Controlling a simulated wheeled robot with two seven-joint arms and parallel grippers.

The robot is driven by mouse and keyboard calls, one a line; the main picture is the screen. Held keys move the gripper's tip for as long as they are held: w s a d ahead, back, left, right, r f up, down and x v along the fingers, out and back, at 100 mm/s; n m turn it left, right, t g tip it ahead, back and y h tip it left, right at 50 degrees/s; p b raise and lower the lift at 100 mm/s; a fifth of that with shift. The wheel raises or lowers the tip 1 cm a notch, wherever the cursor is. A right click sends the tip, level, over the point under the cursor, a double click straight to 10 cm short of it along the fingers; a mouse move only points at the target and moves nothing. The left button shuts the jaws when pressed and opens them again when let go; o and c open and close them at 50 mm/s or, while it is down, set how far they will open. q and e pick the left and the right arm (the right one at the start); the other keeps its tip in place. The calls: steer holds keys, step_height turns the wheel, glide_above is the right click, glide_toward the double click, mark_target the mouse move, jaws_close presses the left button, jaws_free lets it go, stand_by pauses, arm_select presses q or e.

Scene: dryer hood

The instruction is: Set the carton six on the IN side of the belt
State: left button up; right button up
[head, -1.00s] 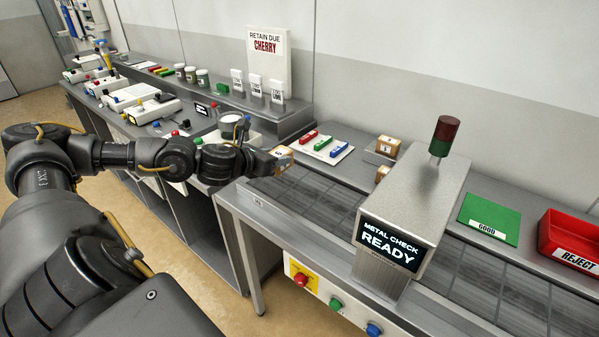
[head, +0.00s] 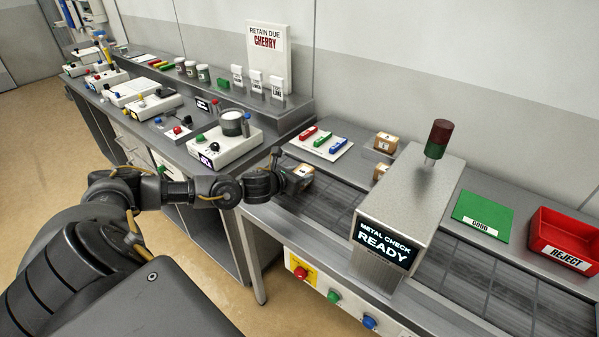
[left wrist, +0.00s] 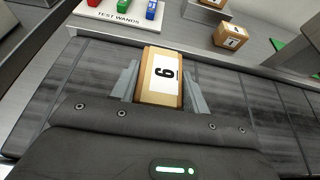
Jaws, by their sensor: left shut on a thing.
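The carton six (left wrist: 161,77) is a small brown box with a white label reading 6. In the left wrist view it sits between the fingers of my left gripper (left wrist: 163,85), which is shut on it. In the head view the carton (head: 300,171) is at the left end of the belt (head: 327,199), with my left gripper (head: 290,178) reaching it from the left. I cannot tell whether the carton touches the belt. The metal check unit (head: 408,200) straddles the belt to the right and its screen reads READY. My right gripper is not in view.
Two other cartons (head: 385,141) stand behind the belt near the metal check unit. A test wand card (head: 320,143) lies behind the belt's left part. A green GOOD mat (head: 482,214) and a red REJECT bin (head: 566,240) are at the right. The belt's left part is otherwise clear.

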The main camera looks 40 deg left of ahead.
arm_select(q)
steer(key=shift+f+b, duration=0.3)
steer(key=shift+b, duration=0.05)
steer(key=o, duration=1)
steer(key=shift+o, duration=0.2)
steer(key=shift+r, duration=0.15)
steer(key=shift+r+p, duration=0.3)
steer(key=shift+p, duration=0.15)
step_height(320, 180, up, 3)
steer(key=b, duration=0.4)
glide_above(278, 201)
steer(key=shift+r, duration=0.2)
steer(key=shift+v, duration=0.75)
steer(key=shift+w+d+r, duration=0.1)
